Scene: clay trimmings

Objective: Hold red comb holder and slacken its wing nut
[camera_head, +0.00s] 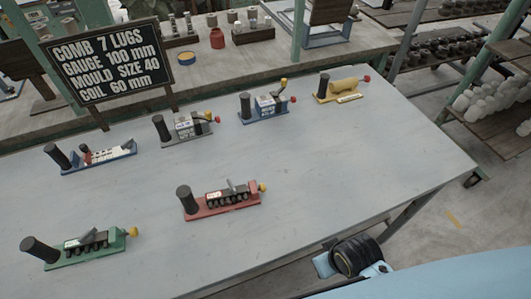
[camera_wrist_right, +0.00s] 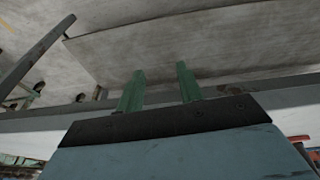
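The red comb holder (camera_head: 222,208) lies on the grey table near its front middle. It has an upright black cylinder handle (camera_head: 187,199) at its left end, a dark row of lugs and a grey lever-like piece on top, and a yellow knob (camera_head: 262,187) at its right end. I cannot tell which small part is its wing nut. My right gripper (camera_wrist_right: 160,78) shows in the right wrist view with two green fingers apart and nothing between them. It is away from the red holder, which that view does not show. My left gripper is in neither view.
Similar holders stand around: green (camera_head: 85,252), dark blue (camera_head: 98,160), grey (camera_head: 187,135), blue (camera_head: 265,112) and yellow (camera_head: 338,96). A black sign (camera_head: 106,66) reads comb 7 lugs, gauge 100 mm. The table (camera_head: 330,165) is clear right of the red holder.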

